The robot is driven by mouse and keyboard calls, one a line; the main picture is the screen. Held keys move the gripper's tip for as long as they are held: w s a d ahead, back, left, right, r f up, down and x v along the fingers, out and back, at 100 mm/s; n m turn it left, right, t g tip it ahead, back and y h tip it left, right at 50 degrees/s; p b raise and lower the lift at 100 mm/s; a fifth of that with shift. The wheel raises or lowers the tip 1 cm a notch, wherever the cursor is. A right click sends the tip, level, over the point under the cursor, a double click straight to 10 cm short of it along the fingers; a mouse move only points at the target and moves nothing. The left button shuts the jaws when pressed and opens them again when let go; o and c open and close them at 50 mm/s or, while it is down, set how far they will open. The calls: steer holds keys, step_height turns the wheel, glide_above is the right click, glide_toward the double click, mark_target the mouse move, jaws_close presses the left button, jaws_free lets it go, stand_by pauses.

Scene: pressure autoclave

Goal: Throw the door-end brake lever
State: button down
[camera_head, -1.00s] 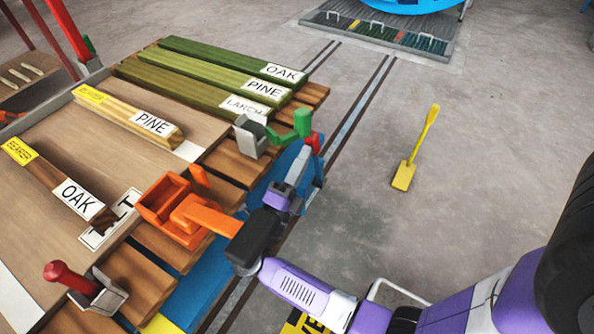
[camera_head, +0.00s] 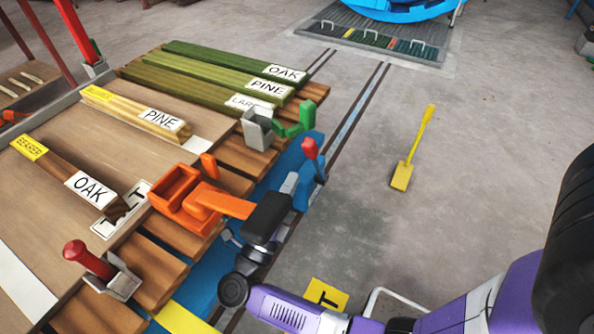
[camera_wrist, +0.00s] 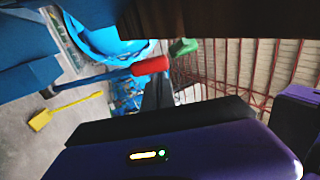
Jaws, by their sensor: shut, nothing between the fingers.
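A red-knobbed lever (camera_head: 309,148) on a blue arm stands at the far right end of the blue bogie frame, leaning toward the left. Its red grip (camera_wrist: 150,66) and blue shaft also show in the wrist view. My gripper (camera_head: 289,183) is shut and empty, just to the near left of this lever. I cannot tell whether it touches the lever. A green handle (camera_head: 305,115) stands just beyond the red knob. The frames do not label which lever is the door-end brake.
An orange latch (camera_head: 187,195) lies close beside my wrist. A red-handled latch (camera_head: 88,260) is at the near left. Labelled timbers (camera_head: 220,75) lie on the deck. A yellow shovel (camera_head: 402,177) lies on the open floor to the right. The autoclave's blue ring (camera_head: 395,8) is beyond.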

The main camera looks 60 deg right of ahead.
steer(key=v, duration=0.4)
steer(key=shift+a+r, duration=0.15)
steer(key=shift+a, duration=0.4)
